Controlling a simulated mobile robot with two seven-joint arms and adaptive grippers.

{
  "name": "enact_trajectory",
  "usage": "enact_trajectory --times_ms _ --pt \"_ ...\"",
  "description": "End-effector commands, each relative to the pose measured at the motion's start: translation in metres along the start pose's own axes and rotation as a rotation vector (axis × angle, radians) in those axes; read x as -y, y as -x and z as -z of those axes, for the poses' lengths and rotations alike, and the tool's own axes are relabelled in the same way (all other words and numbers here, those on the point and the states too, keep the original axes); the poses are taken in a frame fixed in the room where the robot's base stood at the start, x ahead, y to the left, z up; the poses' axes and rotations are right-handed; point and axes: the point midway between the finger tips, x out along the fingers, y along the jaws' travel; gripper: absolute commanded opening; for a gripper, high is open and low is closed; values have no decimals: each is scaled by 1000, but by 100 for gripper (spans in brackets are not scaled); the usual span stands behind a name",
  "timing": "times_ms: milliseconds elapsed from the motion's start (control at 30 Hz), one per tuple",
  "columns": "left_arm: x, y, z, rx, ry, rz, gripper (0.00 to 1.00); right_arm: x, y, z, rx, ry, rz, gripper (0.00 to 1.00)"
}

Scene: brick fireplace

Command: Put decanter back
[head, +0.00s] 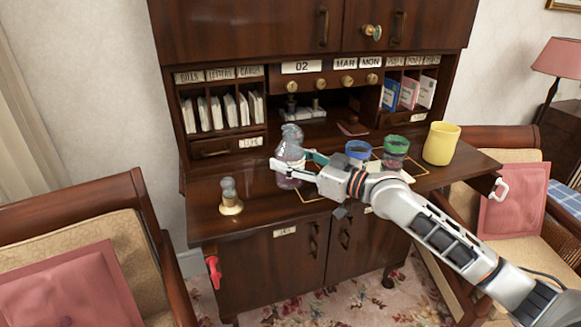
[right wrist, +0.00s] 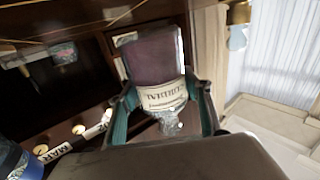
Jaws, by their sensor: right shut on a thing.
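The glass decanter (head: 290,148) with dark purple contents is on the left part of the dark wooden desk's writing surface, in the head view. My right gripper (head: 294,168) reaches in from the right and is shut on it. In the right wrist view the decanter (right wrist: 154,60) shows upside down, with a pale label across it, between the teal fingers of my right gripper (right wrist: 166,108). Yellow outlines (head: 310,196) mark the desk top beside and below the decanter. I cannot tell whether its base touches the desk. My left gripper is out of view.
A small brass-based glass piece (head: 231,197) stands near the desk's left front. A blue cup (head: 358,149), a green-rimmed cup (head: 396,149) and a yellow mug (head: 441,144) stand to the right. Pigeonholes (head: 222,108) rise behind. Chairs (head: 88,265) flank the desk.

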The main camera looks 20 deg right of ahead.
Motion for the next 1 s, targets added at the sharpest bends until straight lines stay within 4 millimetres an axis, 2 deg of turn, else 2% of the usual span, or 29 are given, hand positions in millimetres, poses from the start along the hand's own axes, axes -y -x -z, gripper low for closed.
enact_trajectory --times_ms 167,567,600,667,1000 --pt "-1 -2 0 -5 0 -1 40 0 0 -16 -7 0 -1 6" --pt "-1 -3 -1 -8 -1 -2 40 0 0 -19 -6 1 -1 6" --pt "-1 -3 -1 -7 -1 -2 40 0 0 -23 -1 1 -1 51" --pt "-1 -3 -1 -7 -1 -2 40 0 0 -22 -1 0 -1 66" --pt "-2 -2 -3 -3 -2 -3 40 0 0 -21 -1 0 -1 66"
